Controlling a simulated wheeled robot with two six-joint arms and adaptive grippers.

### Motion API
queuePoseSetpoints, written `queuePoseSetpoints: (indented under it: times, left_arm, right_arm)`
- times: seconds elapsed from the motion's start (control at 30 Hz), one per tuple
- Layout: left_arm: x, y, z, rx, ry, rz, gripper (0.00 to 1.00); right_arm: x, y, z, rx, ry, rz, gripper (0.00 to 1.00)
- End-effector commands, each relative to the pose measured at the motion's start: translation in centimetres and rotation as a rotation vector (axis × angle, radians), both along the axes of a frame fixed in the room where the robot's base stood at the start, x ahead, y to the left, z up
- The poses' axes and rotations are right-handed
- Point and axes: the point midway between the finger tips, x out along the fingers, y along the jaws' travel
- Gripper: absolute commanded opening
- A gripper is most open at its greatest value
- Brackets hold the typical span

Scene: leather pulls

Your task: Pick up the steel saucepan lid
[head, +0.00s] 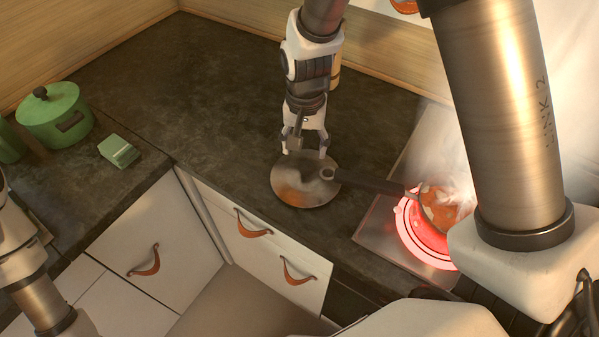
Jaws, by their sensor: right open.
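The steel saucepan lid (298,188) is a round, shiny disc lying on the dark counter near its front edge.
A steaming saucepan (441,207) with orange-brown contents stands on a glowing red burner (415,232) at the right, its handle pointing left. A green pot (54,118) and a small green block (118,151) stand at the left. The back middle counter (180,75) is clear.

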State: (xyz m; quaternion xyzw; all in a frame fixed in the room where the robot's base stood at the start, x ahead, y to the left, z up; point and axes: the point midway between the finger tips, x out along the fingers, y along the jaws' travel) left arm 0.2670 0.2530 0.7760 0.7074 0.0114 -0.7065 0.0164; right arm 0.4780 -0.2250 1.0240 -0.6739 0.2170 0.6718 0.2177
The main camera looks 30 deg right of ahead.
Motion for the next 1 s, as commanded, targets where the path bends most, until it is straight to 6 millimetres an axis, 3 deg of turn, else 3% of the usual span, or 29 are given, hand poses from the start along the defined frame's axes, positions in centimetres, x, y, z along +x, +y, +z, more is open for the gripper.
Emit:
queuePoseSetpoints:
  times: [0.5,0.73,0.77,0.9,0.93,1.0]
  left_arm:
    - [0.0,0.0,1.8,0.000,-0.001,0.000,0.40]
    - [0.0,0.0,1.7,0.000,-0.001,0.000,0.40]
    - [0.0,0.0,1.7,0.000,-0.001,0.000,0.40]
    - [0.0,0.0,1.7,0.000,-0.001,0.000,0.40]
    - [0.0,0.0,1.7,0.000,-0.001,0.000,0.40]
    - [0.0,0.0,1.7,0.000,-0.001,0.000,0.40]
  right_arm:
    - [-0.4,-0.6,-7.4,0.000,0.004,0.000,0.64]
    - [-0.3,-0.6,-7.8,0.000,0.000,0.000,0.64]
    - [-0.3,-0.6,-7.8,0.000,0.000,0.000,0.57]
    - [-0.3,-0.6,-7.8,-0.001,0.001,0.000,0.07]
    - [-0.3,-0.6,-7.8,-0.001,0.001,0.000,0.00]
    - [-0.3,-0.6,-7.8,-0.001,0.001,0.000,0.00]
